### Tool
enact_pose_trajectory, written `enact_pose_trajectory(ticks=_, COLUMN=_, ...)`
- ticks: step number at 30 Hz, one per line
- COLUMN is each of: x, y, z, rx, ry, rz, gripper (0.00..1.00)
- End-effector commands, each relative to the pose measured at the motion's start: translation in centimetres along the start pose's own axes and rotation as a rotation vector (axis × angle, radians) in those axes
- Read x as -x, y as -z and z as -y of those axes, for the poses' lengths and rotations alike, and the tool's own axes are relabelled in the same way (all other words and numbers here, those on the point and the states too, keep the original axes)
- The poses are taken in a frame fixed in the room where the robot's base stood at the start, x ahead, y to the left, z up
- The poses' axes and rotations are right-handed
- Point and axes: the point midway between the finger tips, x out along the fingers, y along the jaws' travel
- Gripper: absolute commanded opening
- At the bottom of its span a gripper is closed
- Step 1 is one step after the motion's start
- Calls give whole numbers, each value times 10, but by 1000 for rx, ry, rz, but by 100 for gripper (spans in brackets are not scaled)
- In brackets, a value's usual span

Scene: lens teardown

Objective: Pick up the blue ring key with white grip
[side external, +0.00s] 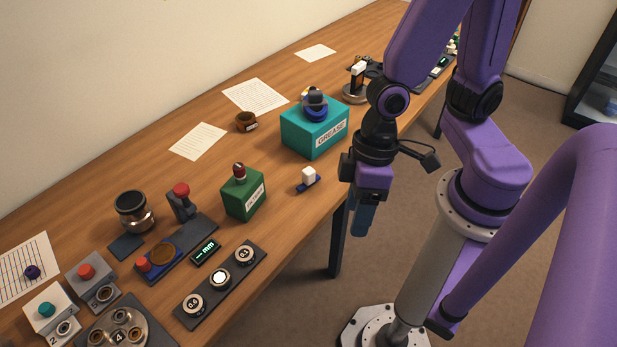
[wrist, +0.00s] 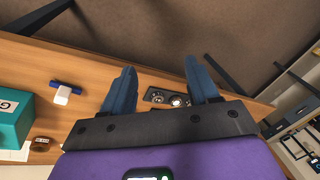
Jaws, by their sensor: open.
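The blue ring key with a white grip (side external: 308,179) lies on the wooden table near its front edge, in front of the teal GREASE box. Its blue bar lies flat and the white block stands up from it. It also shows in the wrist view (wrist: 64,92), at the left, outside the fingers. My gripper (side external: 361,222) hangs to the right of the key in the side view, beyond the table's front edge. In the wrist view its two blue fingers (wrist: 160,85) are apart, with nothing held between them.
The teal GREASE box (side external: 316,131) stands behind the key, and a green box (side external: 243,196) stands to its left. A dark plate with round pieces (side external: 220,283) lies at the table's front left. Bare wood surrounds the key. A brown ring (side external: 246,122) sits farther back.

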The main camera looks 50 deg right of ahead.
Motion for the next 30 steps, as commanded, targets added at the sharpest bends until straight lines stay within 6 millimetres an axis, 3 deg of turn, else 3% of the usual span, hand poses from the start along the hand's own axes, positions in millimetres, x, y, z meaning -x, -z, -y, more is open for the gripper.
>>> enact_pose_trajectory(ticks=1, x=-16, y=4, z=0, rx=-62, ry=-8, rz=-12, gripper=60)
enact_pose_trajectory(ticks=8, x=-75, y=28, z=-18, rx=-357, ry=-88, rz=-160, gripper=60)
enact_pose_trajectory(ticks=15, x=-118, y=41, z=-73, rx=-590, ry=-275, rz=-397, gripper=60)
enact_pose_trajectory(ticks=21, x=-125, y=42, z=-131, rx=-677, ry=-465, rz=-650, gripper=60)
enact_pose_trajectory(ticks=27, x=-108, y=41, z=-177, rx=-658, ry=-631, rz=-908, gripper=60)
enact_pose_trajectory(ticks=30, x=-98, y=40, z=-189, rx=-629, ry=-682, rz=-1001, gripper=60)
